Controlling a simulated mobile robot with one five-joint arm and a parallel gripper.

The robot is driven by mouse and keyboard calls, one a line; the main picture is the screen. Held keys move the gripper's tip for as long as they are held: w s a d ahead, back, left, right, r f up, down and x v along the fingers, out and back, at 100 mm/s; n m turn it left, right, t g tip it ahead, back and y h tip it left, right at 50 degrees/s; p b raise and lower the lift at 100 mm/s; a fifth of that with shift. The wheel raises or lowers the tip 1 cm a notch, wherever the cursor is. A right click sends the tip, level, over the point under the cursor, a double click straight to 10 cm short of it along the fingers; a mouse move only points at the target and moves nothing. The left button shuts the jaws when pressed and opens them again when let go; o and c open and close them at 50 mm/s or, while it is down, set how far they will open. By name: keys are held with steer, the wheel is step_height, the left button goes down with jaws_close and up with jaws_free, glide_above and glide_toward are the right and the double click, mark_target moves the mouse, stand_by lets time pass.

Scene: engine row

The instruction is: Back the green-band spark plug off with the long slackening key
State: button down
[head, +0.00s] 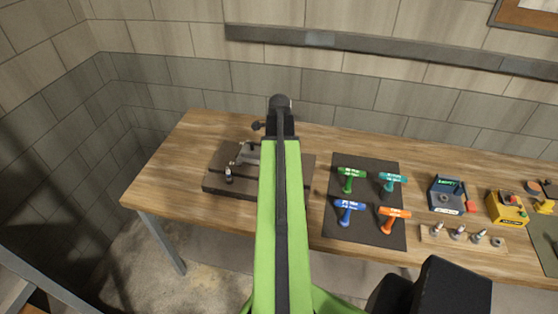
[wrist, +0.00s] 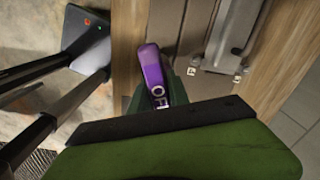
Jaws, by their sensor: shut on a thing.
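My gripper (wrist: 160,103) is shut on a purple handle (wrist: 151,70) in the wrist view. The handle has white marks near its lower end; its shaft and tip are hidden, so I cannot tell its length. In the head view my arm hides the gripper and the purple handle. The engine block (head: 248,154) sits on a dark base (head: 238,190) at the table's left, partly behind my arm. Part of its grey metal (wrist: 222,38) shows in the wrist view. A small upright plug-like part (head: 228,174) stands at its near left. I cannot make out a green band.
A dark mat (head: 368,200) right of my arm holds green (head: 350,173), teal (head: 393,179), blue (head: 349,206) and orange (head: 393,213) T-handles. A wooden strip (head: 430,238) holds several plugs. Blue-grey (head: 447,195) and yellow (head: 508,207) devices stand behind it. The table's left end is clear.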

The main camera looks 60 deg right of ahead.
steer(key=shift+f+b, duration=1.55)
steer(key=shift+f, duration=0.5)
steer(key=shift+a, duration=0.25)
steer(key=shift+d, duration=0.25)
